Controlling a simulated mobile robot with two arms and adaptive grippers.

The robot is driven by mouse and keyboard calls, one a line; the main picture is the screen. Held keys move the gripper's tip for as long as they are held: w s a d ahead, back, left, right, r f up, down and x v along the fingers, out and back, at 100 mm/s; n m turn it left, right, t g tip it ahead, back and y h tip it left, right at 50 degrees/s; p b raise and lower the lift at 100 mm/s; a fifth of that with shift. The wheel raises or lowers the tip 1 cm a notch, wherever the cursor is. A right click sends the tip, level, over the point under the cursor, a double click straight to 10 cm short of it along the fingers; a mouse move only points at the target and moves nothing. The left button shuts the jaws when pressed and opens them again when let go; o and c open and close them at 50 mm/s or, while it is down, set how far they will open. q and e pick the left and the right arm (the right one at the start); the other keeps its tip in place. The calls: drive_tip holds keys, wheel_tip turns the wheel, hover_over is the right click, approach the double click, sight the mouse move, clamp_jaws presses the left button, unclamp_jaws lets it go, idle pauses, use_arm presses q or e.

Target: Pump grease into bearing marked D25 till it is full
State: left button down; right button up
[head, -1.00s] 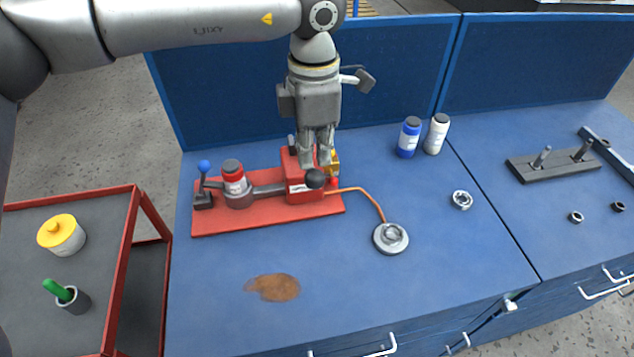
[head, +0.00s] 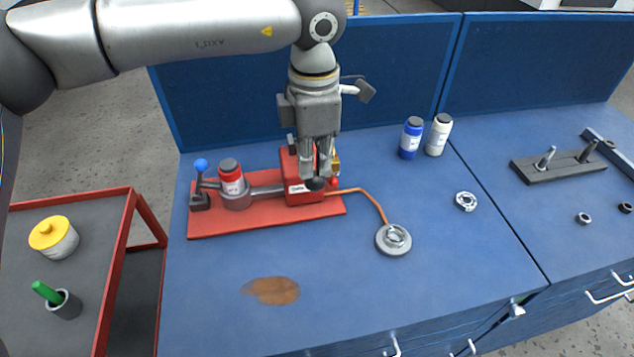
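The red grease pump (head: 304,190) stands on a red base plate (head: 240,225) on the blue bench. My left gripper (head: 316,175) points straight down, with its fingertips right at the black knob (head: 315,184) on the pump. A small gap shows between the fingers, but I cannot tell whether they grip the knob. An orange hose (head: 372,200) runs from the pump to a round grey fitting (head: 393,250). A ring-shaped bearing (head: 397,236) appears to sit on it. Another bearing (head: 466,202) lies loose to its right. No marking is readable on either. My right gripper is out of view.
Blue (head: 411,140) and white (head: 438,136) bottles stand behind. A brown stain (head: 272,291) marks the clear front bench. A red-framed cart (head: 120,250) stands left.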

use_arm(q)
drive_tip(key=shift+f, duration=0.15)
wheel_tip(320, 180, down, 7)
drive_tip(key=s+b, duration=0.1)
drive_tip(key=b, duration=0.6)
drive_tip(key=shift+w+r+p, duration=0.2)
drive_tip(key=shift+r+p, duration=0.6)
drive_tip(key=shift+r, duration=0.5)
drive_tip(key=shift+w+r+p, duration=0.15)
drive_tip(key=shift+r+p, duration=0.7)
drive_tip(key=shift+r, duration=0.5)
drive_tip(key=shift+w+r+p, duration=0.2)
drive_tip(key=shift+r+p, duration=0.6)
drive_tip(key=shift+r, duration=0.5)
drive_tip(key=shift+f, duration=0.1)
wheel_tip(320, 180, down, 8)
drive_tip(key=s+b, duration=0.1)
drive_tip(key=b, duration=0.6)
drive_tip(key=shift+w+r+p, duration=0.15)
drive_tip(key=shift+r+p, duration=0.7)
drive_tip(key=shift+r, duration=0.5)
drive_tip(key=shift+w+r+p, duration=0.2)
drive_tip(key=shift+r+p, duration=0.65)
drive_tip(key=shift+r, duration=0.55)
drive_tip(key=shift+w+r+p, duration=0.15)
drive_tip(key=shift+r+p, duration=0.7)
drive_tip(key=shift+r, duration=0.5)
drive_tip(key=shift+f, duration=0.15)
